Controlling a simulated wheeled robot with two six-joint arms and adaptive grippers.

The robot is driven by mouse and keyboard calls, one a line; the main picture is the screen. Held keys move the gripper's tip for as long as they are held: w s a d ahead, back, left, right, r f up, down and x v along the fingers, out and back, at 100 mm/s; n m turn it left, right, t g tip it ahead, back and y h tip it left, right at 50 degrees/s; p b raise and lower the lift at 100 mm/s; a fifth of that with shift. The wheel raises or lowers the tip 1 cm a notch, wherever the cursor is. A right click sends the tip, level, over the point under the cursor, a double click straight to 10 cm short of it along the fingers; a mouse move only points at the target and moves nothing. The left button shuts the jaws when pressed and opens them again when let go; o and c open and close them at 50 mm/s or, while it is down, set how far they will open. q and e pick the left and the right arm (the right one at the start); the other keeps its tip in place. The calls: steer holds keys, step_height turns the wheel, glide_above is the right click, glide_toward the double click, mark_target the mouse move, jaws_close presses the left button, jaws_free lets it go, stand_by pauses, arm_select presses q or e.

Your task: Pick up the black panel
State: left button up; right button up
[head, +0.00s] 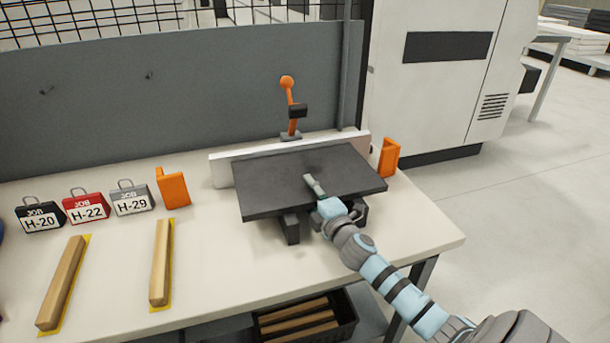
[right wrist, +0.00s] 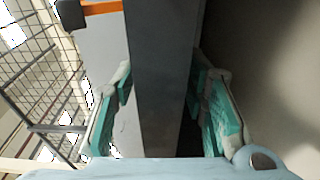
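The black panel (head: 300,178) lies flat over a dark stand (head: 290,229) on the workbench, just in front of a pale upright fence. My right gripper (head: 318,190) reaches its front edge from the lower right, with one finger lying over the top face. The right wrist view shows the panel (right wrist: 162,80) edge-on between the teal finger pads, which appear to press on both its faces. The lower finger is hidden under the panel in the head view. I see no clear gap between panel and stand. My left gripper is not in view.
The pale fence (head: 300,151) and an orange-handled clamp (head: 290,105) stand behind the panel. Orange blocks (head: 389,157) (head: 173,188), job tags (head: 86,208) and wooden strips (head: 161,262) share the workbench (head: 225,285). A dark bin (head: 305,318) sits below. Floor at right is open.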

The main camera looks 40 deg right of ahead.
jaws_close()
steer(key=shift+r, duration=0.1)
stand_by(0.4)
steer(key=shift+r, duration=0.1)
step_height(320, 180, up, 7)
steer(key=p, duration=0.4)
steer(key=shift+w, duration=0.15)
steer(key=shift+s+a, duration=0.2)
steer(key=shift+s, duration=0.1)
steer(key=s+a, duration=0.9)
steer(key=s, duration=0.5)
steer(key=shift+s+a+f, duration=0.2)
steer(key=shift+a+f, duration=0.05)
steer(key=shift+a, duration=0.15)
